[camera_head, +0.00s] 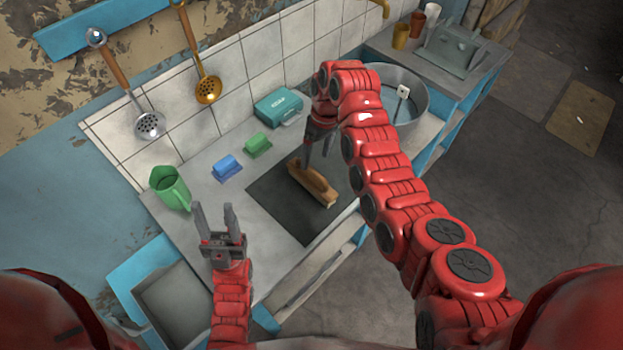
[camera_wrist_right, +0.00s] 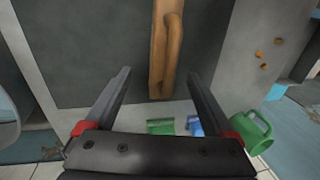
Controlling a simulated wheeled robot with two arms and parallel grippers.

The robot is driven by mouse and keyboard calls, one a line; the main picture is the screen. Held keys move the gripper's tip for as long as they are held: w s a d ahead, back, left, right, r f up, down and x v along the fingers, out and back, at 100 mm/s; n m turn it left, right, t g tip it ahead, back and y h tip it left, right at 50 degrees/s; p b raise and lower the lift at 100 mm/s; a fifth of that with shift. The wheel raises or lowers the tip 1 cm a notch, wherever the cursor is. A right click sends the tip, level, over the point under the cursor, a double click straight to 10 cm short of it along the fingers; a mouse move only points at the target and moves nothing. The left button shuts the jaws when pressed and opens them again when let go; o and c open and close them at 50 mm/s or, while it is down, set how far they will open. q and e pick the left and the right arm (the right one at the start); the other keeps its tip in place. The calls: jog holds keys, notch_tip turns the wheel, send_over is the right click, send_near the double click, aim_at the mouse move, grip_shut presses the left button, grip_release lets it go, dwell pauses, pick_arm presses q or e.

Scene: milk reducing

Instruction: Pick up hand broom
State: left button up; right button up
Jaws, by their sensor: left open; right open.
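The hand broom (camera_head: 314,184), a brown wooden piece with a handle, lies on the dark mat (camera_head: 265,190) on the counter. In the right wrist view the broom (camera_wrist_right: 166,50) is ahead of the fingers, between their lines. My right gripper (camera_head: 318,160) points down above the broom's far end; in the wrist view its two fingers (camera_wrist_right: 158,88) are apart with nothing between them. Whether a finger touches the broom is unclear. My left gripper (camera_head: 215,208) is open and empty at the counter's front left, pointing up in the picture.
A blue sponge (camera_head: 227,168), a green sponge (camera_head: 258,145), a green jug (camera_head: 170,187) and a teal box (camera_head: 278,106) stand near the tiled wall. A metal basin (camera_head: 410,90) is right of my right gripper. Ladles hang on the wall.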

aim_at(312, 178)
jog(key=shift+s+a+f+p, duration=0.1)
jog(key=shift+s+f+p, duration=0.15)
jog(key=shift+f+p, duration=0.3)
jog(key=shift+s+a+f, duration=0.1)
jog(key=shift+s+f, duration=0.1)
jog(key=shift+f, duration=0.3)
jog(key=shift+s+f+p, duration=0.15)
jog(key=shift+f+p, duration=0.15)
jog(key=shift+p, duration=0.3)
jog(key=f, duration=0.1)
jog(key=f+p, duration=0.1)
jog(key=shift+s+a+f+p, duration=0.15)
jog(key=shift+s+f+p, duration=0.1)
jog(key=shift+f+p, duration=0.15)
jog(key=shift+s+f, duration=0.2)
jog(key=shift+f, duration=0.6)
jog(key=shift+w+a+f, duration=0.1)
jog(key=shift+f, duration=0.05)
grip_shut()
